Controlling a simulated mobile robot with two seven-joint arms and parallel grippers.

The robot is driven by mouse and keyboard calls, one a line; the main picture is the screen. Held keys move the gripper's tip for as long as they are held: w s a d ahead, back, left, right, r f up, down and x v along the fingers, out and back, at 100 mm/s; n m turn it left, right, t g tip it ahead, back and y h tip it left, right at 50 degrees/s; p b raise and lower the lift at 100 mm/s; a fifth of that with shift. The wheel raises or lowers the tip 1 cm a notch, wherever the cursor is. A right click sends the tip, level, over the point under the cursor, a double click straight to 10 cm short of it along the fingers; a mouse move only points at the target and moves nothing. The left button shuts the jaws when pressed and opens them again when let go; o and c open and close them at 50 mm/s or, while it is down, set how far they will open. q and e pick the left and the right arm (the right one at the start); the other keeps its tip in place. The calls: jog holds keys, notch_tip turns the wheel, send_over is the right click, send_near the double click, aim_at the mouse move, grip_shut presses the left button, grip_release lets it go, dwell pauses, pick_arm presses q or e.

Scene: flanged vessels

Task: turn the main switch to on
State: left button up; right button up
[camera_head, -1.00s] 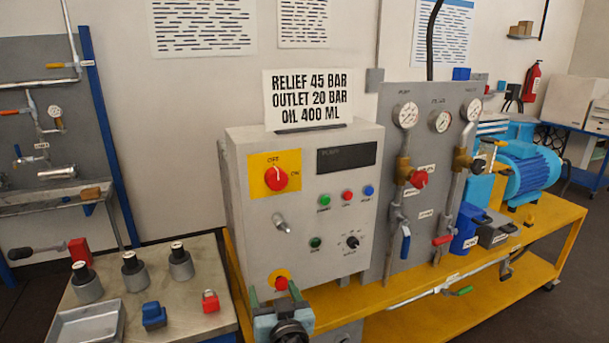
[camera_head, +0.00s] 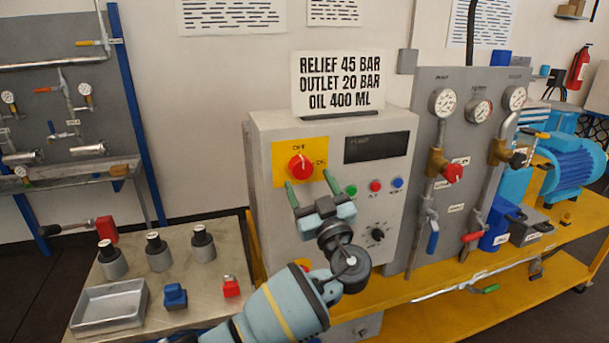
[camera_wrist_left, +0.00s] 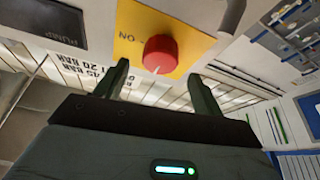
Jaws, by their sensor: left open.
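The main switch is a red round knob (camera_head: 300,167) on a yellow plate (camera_head: 284,176) at the upper left of the grey control box. OFF is lettered above the knob and ON to its right. A white mark on the knob points up, towards OFF. My left gripper (camera_head: 309,182) is open and empty, its green fingers just below and in front of the knob, not around it. In the left wrist view, upside down, the knob (camera_wrist_left: 160,52) stands beyond and between the fingertips (camera_wrist_left: 158,76). My right gripper is not in view.
A dark display (camera_head: 376,147) and small coloured buttons sit right of the switch. A sign (camera_head: 336,82) stands on the box. A side table (camera_head: 190,290) with a metal tray and several small items is at the left. Gauges and valves (camera_head: 453,172) are at the right.

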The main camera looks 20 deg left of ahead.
aim_at(303, 171)
pick_arm(q)
jog(key=shift+x, duration=1.55)
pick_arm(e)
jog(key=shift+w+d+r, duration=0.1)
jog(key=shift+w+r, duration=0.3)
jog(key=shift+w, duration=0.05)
